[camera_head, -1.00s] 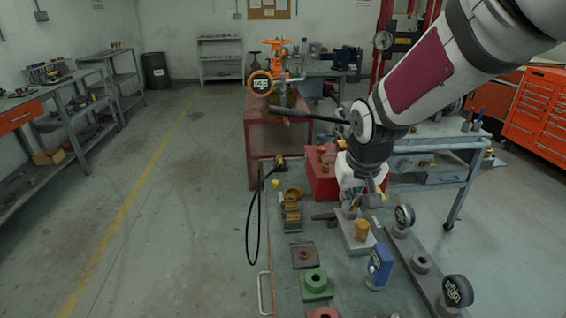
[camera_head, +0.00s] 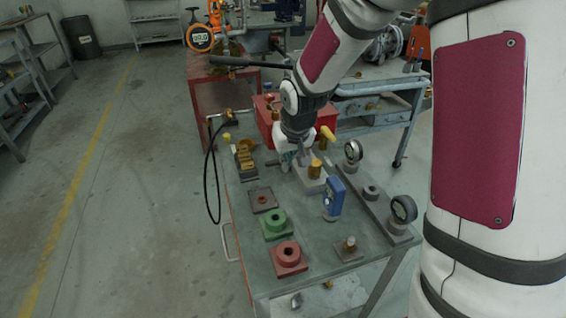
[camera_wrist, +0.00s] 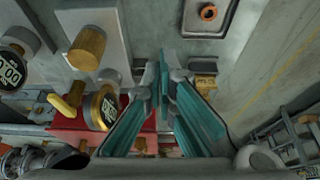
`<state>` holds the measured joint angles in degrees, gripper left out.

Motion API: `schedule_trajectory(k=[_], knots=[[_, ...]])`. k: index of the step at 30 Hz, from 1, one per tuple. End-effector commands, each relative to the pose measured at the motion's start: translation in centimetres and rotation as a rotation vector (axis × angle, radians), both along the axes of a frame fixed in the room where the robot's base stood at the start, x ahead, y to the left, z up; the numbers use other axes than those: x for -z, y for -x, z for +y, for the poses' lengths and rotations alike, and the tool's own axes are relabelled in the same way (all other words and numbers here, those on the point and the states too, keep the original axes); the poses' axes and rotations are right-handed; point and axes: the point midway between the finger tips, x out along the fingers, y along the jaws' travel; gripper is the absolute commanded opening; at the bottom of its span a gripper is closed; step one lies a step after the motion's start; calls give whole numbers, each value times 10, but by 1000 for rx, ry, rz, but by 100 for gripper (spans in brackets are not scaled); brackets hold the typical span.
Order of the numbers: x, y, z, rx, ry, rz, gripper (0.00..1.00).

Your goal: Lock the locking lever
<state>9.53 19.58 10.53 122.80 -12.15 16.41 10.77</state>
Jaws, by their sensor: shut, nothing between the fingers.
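A yellow lever-like handle (camera_head: 327,133) shows just behind my gripper, and in the wrist view (camera_wrist: 66,103) it lies left of the fingers. A brass knob (camera_head: 315,169) stands on a pale grey block (camera_head: 311,182), and the knob shows at upper left in the wrist view (camera_wrist: 87,48). I cannot tell for sure which part is the locking lever. My gripper (camera_head: 300,160) points down beside the block, left of the brass knob. In the wrist view its teal fingers (camera_wrist: 166,68) come together at the tips with nothing held. The block's far side is hidden by my gripper.
The bench (camera_head: 231,207) carries a green flange (camera_head: 276,224), a red flange (camera_head: 289,258), a blue device (camera_head: 334,196) and a black gauge (camera_head: 403,209). A red box (camera_head: 266,122) stands behind. A black cable loops at the left edge. Open floor lies left.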

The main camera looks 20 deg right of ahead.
Motion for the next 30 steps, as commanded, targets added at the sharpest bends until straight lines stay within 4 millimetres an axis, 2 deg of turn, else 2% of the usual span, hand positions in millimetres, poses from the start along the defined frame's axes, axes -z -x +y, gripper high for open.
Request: schedule_trajectory(k=[14, 21, 30], knots=[[86, -33, 1, -2, 1, 3, 0], [83, -64, 0, -1, 0, 0, 0], [83, -73, 0, -1, 0, 1, 0]])
